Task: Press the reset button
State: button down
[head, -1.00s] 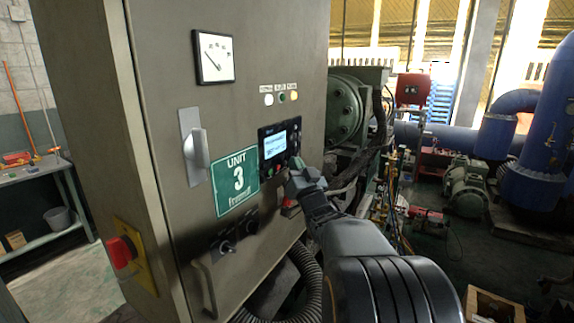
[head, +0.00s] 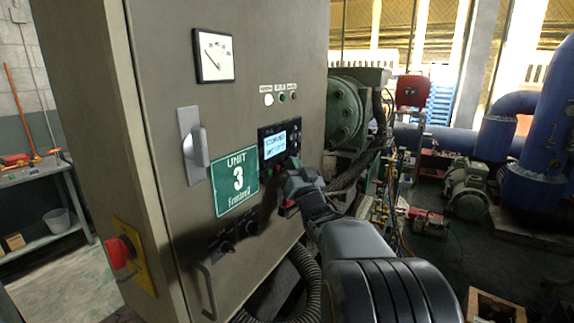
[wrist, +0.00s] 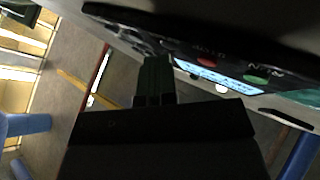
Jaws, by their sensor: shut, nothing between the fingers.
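The controller (head: 264,147) is a dark box with a lit blue-white display (head: 281,144), on the grey cabinet door. The display also shows in the wrist view (wrist: 218,78). There, a red button (wrist: 207,62) and a green button (wrist: 255,79) sit beside the display. I cannot read which button is marked reset. My gripper (head: 293,168) is shut and empty at the controller's lower right. Its fingers (wrist: 155,70) point toward the controller face in the wrist view. Whether they touch a button is hidden.
The cabinet door carries a green Unit 3 sign (head: 237,181), a lever handle (head: 196,147), a gauge (head: 214,55) and small indicator lamps (head: 281,97). A red emergency knob (head: 119,252) is on the cabinet side. Green machinery (head: 347,112) stands behind my arm at the right.

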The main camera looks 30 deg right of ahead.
jog(key=shift+s, duration=0.1)
jog(key=shift+s+d+b, duration=0.35)
jog(key=shift+s+b, duration=0.1)
jog(key=shift+s, duration=0.15)
jog(key=shift+s+d+b, duration=0.2)
jog(key=shift+s+d, duration=0.2)
jog(key=shift+s, duration=0.35)
jog(key=shift+s+d+b, duration=0.25)
jog(key=shift+s+d, duration=0.15)
jog(key=shift+s, duration=0.3)
jog(key=shift+s+d+b, duration=0.2)
jog(key=shift+s+d, duration=0.2)
jog(key=shift+s, duration=0.35)
